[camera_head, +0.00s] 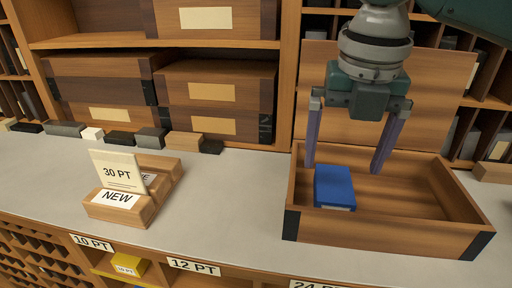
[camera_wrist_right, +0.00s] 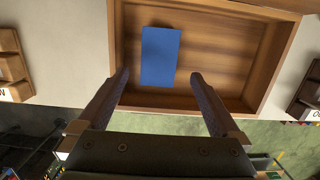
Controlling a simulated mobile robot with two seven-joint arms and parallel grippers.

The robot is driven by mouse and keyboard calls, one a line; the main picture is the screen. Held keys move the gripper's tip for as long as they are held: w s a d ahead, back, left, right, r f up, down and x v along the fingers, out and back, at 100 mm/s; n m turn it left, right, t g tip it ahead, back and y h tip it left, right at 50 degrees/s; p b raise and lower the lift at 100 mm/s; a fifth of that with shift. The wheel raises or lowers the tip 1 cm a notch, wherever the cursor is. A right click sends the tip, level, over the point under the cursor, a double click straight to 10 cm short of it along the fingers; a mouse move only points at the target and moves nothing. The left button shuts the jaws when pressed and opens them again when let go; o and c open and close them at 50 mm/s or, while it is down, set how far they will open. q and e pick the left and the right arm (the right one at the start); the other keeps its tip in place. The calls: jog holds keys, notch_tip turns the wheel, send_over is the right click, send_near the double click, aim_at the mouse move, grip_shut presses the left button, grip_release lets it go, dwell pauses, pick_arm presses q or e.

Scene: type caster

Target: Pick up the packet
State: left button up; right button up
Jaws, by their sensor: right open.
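A blue packet (camera_head: 334,187) lies in the left part of an open wooden box (camera_head: 375,233) in the head view. In the right wrist view the packet (camera_wrist_right: 160,56) lies on the box floor, left of the middle, beyond my fingertips. My right gripper (camera_head: 343,168) is open and empty above the box, with its fingers pointing down. In the head view the packet shows between the fingers, nearer the left one. In the right wrist view my right gripper (camera_wrist_right: 159,76) has its fingers spread wider than the packet. My left gripper is not in view.
A wooden holder (camera_head: 135,205) with "30 PT" and "NEW" cards stands at left on the grey counter (camera_head: 235,190). Several small blocks line the counter's back. Stacked wooden cases (camera_head: 218,95) fill the shelf behind. The counter between holder and box is clear.

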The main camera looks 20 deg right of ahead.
aim_at(335, 183)
jog(key=shift+f, duration=0.8)
jog(key=shift+w+d+f+p, duration=0.1)
jog(key=shift+w+f+p, duration=0.05)
jog(key=shift+f+p, duration=0.2)
jog(key=f, duration=0.1)
jog(key=w+f+p, duration=0.1)
jog(key=f, duration=0.1)
jog(key=shift+d+f, duration=0.1)
jog(key=shift+d, duration=0.1)
jog(key=shift+f, duration=0.6)
jog(key=shift+f, duration=0.15)
jog(key=shift+c, duration=0.4)
grip_shut()
